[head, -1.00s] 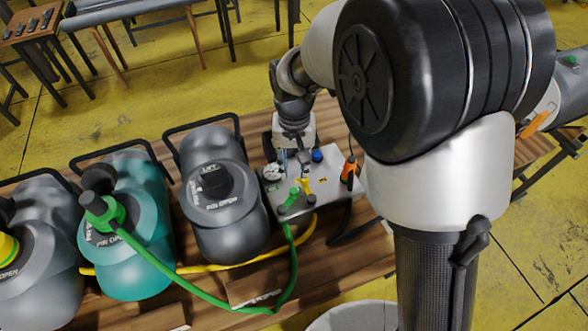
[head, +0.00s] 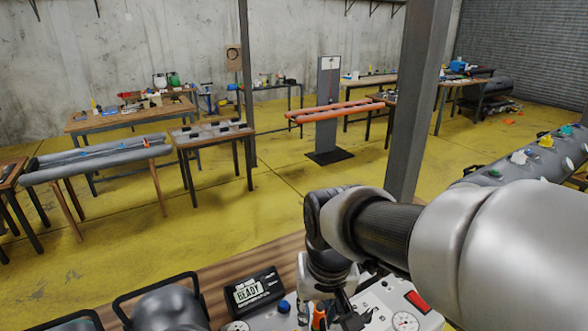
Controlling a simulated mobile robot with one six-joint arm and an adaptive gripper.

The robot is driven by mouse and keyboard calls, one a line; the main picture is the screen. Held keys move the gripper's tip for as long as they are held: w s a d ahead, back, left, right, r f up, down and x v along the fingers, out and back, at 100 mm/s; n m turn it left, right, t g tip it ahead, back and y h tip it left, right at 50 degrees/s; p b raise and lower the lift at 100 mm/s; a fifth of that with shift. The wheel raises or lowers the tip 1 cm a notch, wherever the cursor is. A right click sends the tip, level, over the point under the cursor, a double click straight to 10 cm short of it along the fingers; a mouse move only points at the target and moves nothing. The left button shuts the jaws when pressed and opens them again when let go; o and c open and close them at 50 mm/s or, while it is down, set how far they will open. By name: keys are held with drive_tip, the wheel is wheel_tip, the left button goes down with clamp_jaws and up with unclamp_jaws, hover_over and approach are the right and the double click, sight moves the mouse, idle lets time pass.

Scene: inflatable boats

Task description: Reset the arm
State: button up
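My arm reaches in from the right of the head view and bends down at the wrist. My gripper (head: 340,312) is low in the middle, over the grey panel (head: 375,300) on the wooden bench. Its fingertips are hard to make out against the panel and the bottom edge of the picture, so I cannot tell whether it is open or shut, or whether it touches anything. An orange handle (head: 319,316) and a blue knob (head: 284,306) show close to its left.
A black box with a lit display (head: 255,290) stands left of my gripper. A dark canister (head: 172,308) is at the lower left. A round gauge (head: 405,321) and red switch (head: 417,302) are to the right. A grey post (head: 420,100) rises behind my arm. Yellow floor lies beyond.

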drive_tip(key=s+d+r+t, duration=0.1)
drive_tip(key=s+d+r, duration=0.1)
drive_tip(key=s+d, duration=0.3)
drive_tip(key=s+d+r+m+t, duration=0.1)
drive_tip(key=s+d+r, duration=0.1)
drive_tip(key=s+d, duration=0.3)
drive_tip(key=s, duration=0.4)
drive_tip(key=shift+t+h, duration=0.3)
drive_tip(key=shift+s, duration=0.1)
